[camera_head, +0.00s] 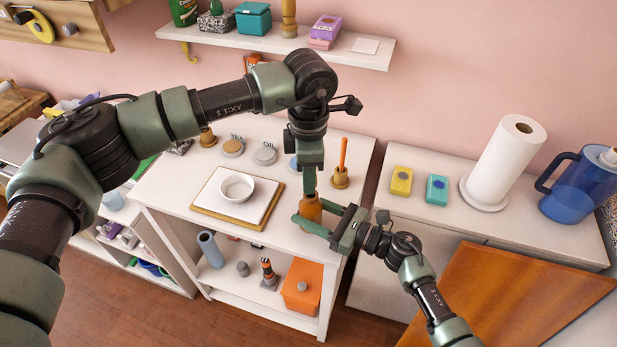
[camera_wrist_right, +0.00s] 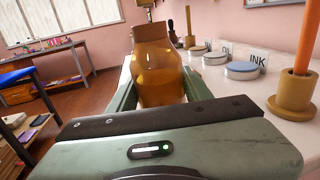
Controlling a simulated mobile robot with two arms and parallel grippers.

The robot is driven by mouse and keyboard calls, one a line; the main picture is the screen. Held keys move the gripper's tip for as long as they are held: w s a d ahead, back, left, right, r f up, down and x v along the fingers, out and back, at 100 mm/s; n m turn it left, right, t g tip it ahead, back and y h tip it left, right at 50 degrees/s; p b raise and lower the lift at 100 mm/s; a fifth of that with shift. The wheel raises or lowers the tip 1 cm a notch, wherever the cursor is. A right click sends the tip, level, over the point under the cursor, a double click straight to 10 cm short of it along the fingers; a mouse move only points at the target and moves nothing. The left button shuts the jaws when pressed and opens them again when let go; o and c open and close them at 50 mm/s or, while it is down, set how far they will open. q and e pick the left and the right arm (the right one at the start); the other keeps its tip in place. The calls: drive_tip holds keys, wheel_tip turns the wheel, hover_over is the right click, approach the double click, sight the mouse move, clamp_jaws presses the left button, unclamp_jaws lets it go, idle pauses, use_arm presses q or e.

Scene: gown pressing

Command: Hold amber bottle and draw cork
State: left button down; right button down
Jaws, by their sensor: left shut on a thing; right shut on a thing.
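The amber bottle (camera_head: 310,209) stands upright near the right front part of the white table (camera_head: 165,192). In the right wrist view the amber bottle (camera_wrist_right: 160,72) sits between the two fingers. My right gripper (camera_head: 318,222) is shut on the bottle's body from the right. My left gripper (camera_head: 310,188) points down from above and is shut at the top of the bottle, at its neck. The cork is hidden by the left gripper's fingers, so I cannot tell how far it sits in the neck.
A white bowl (camera_head: 237,187) stands on a white board left of the bottle. A wooden holder (camera_head: 340,178) with an orange stick stands behind it. Several round tins, including one grey tin (camera_head: 265,153), line the back. Yellow and teal boxes and a paper roll (camera_head: 505,160) stand right.

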idle(0.4)
idle(0.3)
drive_tip(key=c, duration=0.6)
unclamp_jaws()
drive_tip(key=shift+o, duration=0.2)
drive_tip(key=v, duration=1.2)
drive_tip(key=shift+f, duration=0.1)
